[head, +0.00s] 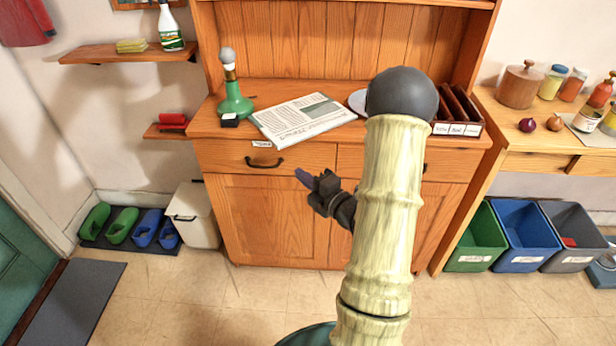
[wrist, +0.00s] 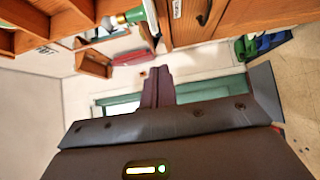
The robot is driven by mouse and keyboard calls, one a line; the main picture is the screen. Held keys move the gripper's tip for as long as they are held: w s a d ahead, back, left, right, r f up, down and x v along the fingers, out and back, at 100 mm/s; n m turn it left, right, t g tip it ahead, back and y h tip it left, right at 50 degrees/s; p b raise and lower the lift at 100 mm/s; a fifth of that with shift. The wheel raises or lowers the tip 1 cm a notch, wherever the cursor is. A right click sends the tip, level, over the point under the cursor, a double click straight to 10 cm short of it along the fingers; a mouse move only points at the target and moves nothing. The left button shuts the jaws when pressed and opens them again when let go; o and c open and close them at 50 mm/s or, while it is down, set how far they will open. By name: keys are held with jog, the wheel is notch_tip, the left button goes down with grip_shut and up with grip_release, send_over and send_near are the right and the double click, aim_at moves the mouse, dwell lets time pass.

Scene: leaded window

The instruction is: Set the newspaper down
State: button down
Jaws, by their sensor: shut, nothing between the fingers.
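The newspaper (head: 302,118) lies flat on the top of the wooden dresser (head: 268,219) in the head view, its near edge by the dresser's front edge. My gripper (head: 304,177) is in front of the dresser, lower than the newspaper and apart from it. Its fingers are together and hold nothing. The shut fingers also show in the wrist view (wrist: 158,80). I cannot make out the newspaper in the wrist view. My own arm covers part of the dresser's right side.
A green lamp-like item (head: 235,103) stands left of the newspaper. A pale plate (head: 358,102) and a divided file holder (head: 458,112) are to its right. Green, blue and grey bins (head: 521,240) stand on the floor at right. A white bin (head: 194,215) and shoes (head: 122,225) are at left.

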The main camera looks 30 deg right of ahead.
send_near(280, 149)
jog(key=w+a, duration=0.3)
jog(key=w, duration=0.1)
jog(key=w+d, duration=0.1)
jog(key=w+p, duration=0.1)
jog(key=shift+w+d, duration=0.15)
jog(key=shift+d, duration=0.2)
jog(key=shift+w, duration=0.1)
